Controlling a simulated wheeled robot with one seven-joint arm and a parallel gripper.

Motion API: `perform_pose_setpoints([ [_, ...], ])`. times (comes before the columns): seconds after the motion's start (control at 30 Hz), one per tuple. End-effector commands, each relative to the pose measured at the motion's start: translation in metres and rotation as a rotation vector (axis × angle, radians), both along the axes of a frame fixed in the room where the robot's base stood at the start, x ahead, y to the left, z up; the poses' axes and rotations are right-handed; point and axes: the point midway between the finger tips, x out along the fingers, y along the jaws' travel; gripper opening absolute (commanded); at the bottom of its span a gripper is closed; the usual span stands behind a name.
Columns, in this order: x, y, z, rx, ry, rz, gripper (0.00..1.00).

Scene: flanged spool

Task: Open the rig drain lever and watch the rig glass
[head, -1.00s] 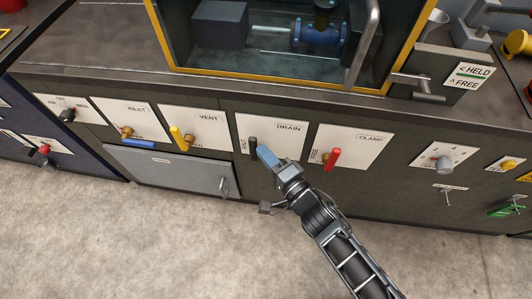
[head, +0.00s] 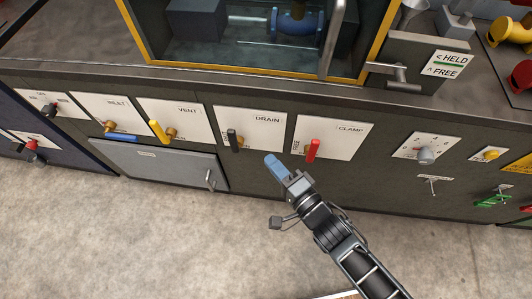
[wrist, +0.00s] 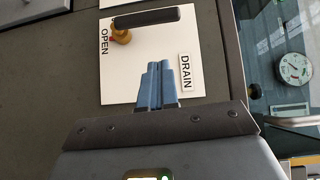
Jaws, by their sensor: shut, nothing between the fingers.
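The drain lever (head: 232,138) is a black handle on a white panel (head: 265,135) marked DRAIN. In the wrist view the black drain lever (wrist: 150,17) extends from a brass pivot, with the word OPEN beside the pivot end. My gripper (head: 271,161) is shut and empty, in front of the panel's lower right, apart from the lever. In the wrist view its blue fingers (wrist: 157,84) are together between the lever and the word DRAIN. A yellow-framed glass case (head: 240,47) stands above the panels. I cannot tell which part is the rig glass.
A red clamp lever (head: 313,150) is close on the right. A yellow vent lever (head: 158,130) is to the left. A dial gauge (wrist: 295,67) shows at the right of the wrist view. The floor (head: 130,240) in front is clear.

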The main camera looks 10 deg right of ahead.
Motion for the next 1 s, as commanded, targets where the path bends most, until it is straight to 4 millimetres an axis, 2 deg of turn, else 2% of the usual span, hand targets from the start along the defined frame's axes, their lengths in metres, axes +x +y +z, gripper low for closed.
perform_pose_setpoints([
  [0.1, -0.018, -0.010, -0.001, -0.002, 0.001, 0.000, 0.00],
  [0.3, -0.035, -0.019, -0.001, -0.001, 0.000, 0.000, 0.00],
  [1.0, -0.039, -0.021, 0.000, -0.002, 0.000, -0.001, 0.00],
])
